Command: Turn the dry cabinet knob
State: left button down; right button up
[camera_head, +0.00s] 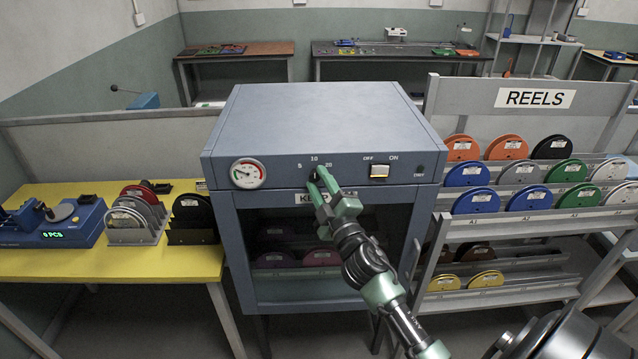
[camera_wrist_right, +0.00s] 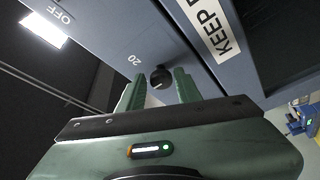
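The blue-grey dry cabinet (camera_head: 310,110) stands in the middle of the head view. Its small dark knob (camera_head: 313,176) is on the front panel below the marks 5, 10 and 20, partly hidden by my fingers. My right gripper (camera_head: 322,180) is at the knob, its arm coming from the lower right. In the right wrist view the black round knob (camera_wrist_right: 161,77) shows between the two green fingertips of my right gripper (camera_wrist_right: 159,82). The fingers are apart, with a gap on each side of the knob; I cannot tell how deep it sits between them. My left gripper is not in view.
A gauge (camera_head: 247,173) and a lit OFF/ON switch (camera_head: 379,171) flank the knob. The cabinet's glass door (camera_head: 290,275) is below. A reel rack (camera_head: 450,100) stands close on the right, a yellow table (camera_head: 60,268) on the left.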

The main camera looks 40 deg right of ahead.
jog(key=shift+o, duration=0.7)
jog(key=shift+w+f, duration=0.1)
jog(key=shift+s+a+f, duration=0.1)
jog(key=shift+s, duration=0.2)
jog(key=b+v, duration=0.3)
jog(key=v, duration=0.4)
jog(key=shift+s, duration=0.1)
